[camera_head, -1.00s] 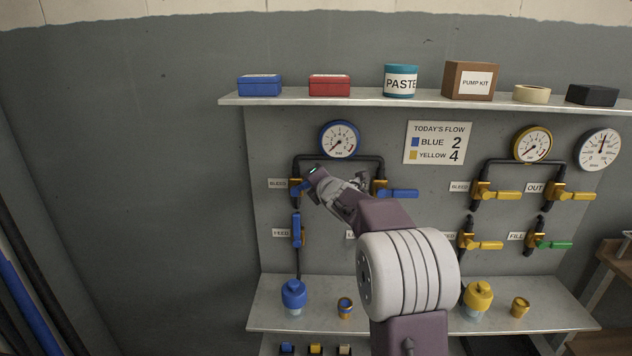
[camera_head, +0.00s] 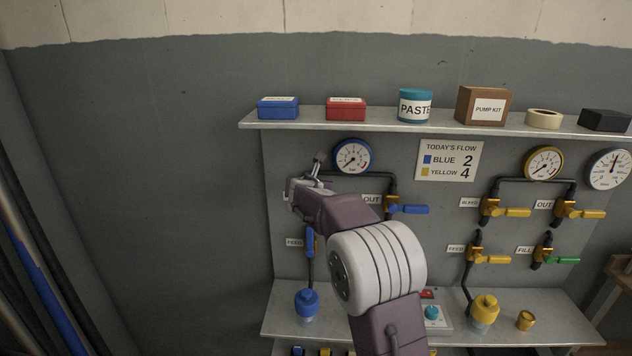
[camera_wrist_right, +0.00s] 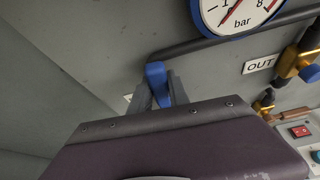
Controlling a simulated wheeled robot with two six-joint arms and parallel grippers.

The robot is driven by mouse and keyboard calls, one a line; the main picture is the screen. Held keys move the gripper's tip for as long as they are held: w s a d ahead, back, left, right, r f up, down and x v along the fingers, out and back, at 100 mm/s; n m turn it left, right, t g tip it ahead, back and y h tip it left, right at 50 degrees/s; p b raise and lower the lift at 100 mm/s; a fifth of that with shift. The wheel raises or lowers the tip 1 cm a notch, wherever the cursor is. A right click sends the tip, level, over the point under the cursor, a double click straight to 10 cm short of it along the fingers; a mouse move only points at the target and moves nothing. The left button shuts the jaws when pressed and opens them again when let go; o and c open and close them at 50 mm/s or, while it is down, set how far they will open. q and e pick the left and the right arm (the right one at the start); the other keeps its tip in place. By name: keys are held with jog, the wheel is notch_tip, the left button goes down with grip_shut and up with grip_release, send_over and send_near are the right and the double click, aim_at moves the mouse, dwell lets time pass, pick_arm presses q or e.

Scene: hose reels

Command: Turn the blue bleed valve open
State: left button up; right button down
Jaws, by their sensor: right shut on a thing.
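The blue bleed valve's handle (camera_wrist_right: 157,84) shows in the right wrist view between my right gripper's fingers (camera_wrist_right: 159,92), just below the dark pipe. My right gripper (camera_head: 316,168) is shut on it. In the head view the gripper is left of and slightly below the blue-rimmed gauge (camera_head: 353,156), and it hides the bleed valve and its label. The handle's exact angle cannot be told from the head view. My left gripper is in neither view.
The blue OUT valve (camera_head: 408,209) is to the right, its lever level. The blue feed valve (camera_head: 310,243) is below, its lever upright. Yellow valves (camera_head: 490,209) are further right. A shelf (camera_head: 390,124) with boxes and a paste tin is above; a lower shelf (camera_head: 283,310) holds bottles.

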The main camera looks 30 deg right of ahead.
jog(key=shift+w+a+n+p, duration=0.15)
jog(key=shift+a+n+p, duration=0.15)
jog(key=shift+f+h, duration=0.15)
jog(key=shift+h, duration=0.15)
jog(key=c, duration=1.2)
grip_release()
jog(key=shift+c, duration=0.2)
jog(key=v, duration=0.9)
jog(key=shift+w, duration=0.1)
